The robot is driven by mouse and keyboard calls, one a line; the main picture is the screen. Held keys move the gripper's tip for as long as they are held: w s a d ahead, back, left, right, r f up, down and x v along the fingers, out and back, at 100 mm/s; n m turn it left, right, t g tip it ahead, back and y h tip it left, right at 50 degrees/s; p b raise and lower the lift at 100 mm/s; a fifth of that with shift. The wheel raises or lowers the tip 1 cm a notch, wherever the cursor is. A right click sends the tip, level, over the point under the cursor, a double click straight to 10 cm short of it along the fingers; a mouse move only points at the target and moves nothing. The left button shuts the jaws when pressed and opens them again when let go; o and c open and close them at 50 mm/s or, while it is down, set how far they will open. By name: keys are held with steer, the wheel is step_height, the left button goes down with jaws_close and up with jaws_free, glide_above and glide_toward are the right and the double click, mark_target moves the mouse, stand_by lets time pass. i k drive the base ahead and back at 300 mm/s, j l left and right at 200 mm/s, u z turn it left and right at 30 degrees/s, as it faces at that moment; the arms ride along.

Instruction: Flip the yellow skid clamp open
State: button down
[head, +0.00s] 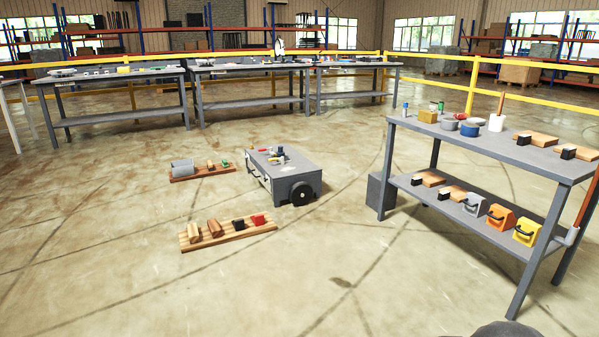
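No yellow clamp can be told apart for sure at this distance. The grey wheeled cart (300,180) stands mid-floor with small parts on top, among them a yellowish one (278,151) too small to make out. A slatted wooden skid (228,236) lies on the floor in front of it, carrying wooden blocks, a black piece and a red piece (258,220). A second wooden skid (205,173) lies behind, with a grey block, brown pieces and a small green piece. My gripper is not in view.
A grey two-level table (480,145) stands at right, with pots on top and a yellow, black-handled box (527,231) on its lower shelf. Workbenches (115,78) line the back before a yellow railing (470,85).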

mark_target(281, 159)
steer(key=i+u, duration=0.25)
steer(key=i, duration=2.15)
steer(key=i+z, duration=0.1)
steer(key=i, duration=0.45)
steer(key=i+j+z, duration=0.15)
steer(key=i, duration=0.4)
steer(key=i+j+z, duration=0.1)
steer(key=i, duration=0.45)
steer(key=i+j+z, duration=0.1)
steer(key=i+j, duration=0.15)
steer(key=i, duration=0.25)
steer(key=i+j+z, duration=0.1)
steer(key=i+j, duration=0.15)
steer(key=i, duration=0.3)
